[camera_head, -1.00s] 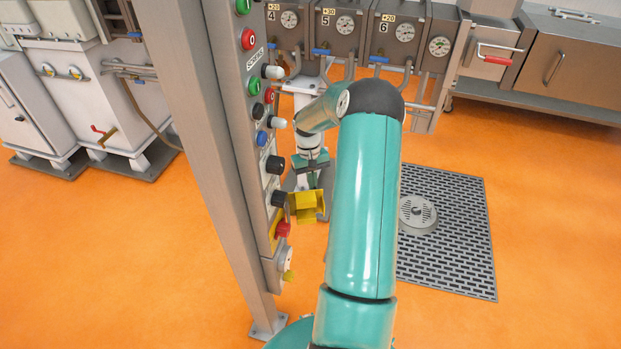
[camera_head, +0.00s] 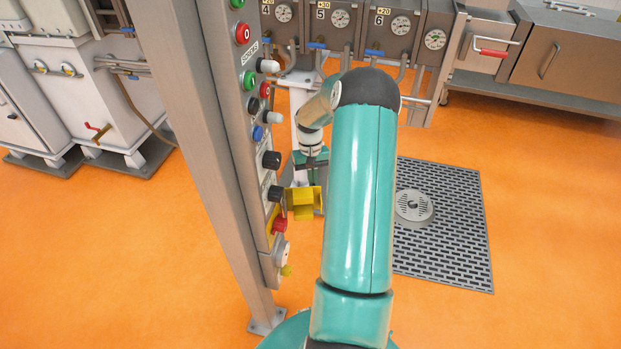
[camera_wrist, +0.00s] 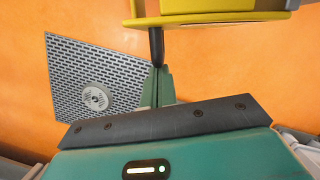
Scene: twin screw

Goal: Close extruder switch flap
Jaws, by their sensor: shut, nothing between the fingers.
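The yellow switch flap (camera_head: 304,202) sticks out to the right from the lower part of the control panel (camera_head: 243,130) in the head view, standing open. It also shows at the top edge of the wrist view (camera_wrist: 210,17), partly cut off. My gripper (camera_head: 311,182) is beside the flap, its fingers partly hidden. In the wrist view my gripper (camera_wrist: 156,42) is shut and empty, with its dark fingertip at the flap's lower edge. I cannot tell whether they touch. A black knob (camera_head: 275,193) is just left of the flap.
A floor grate (camera_head: 445,215) lies at right. Orange floor around it is clear.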

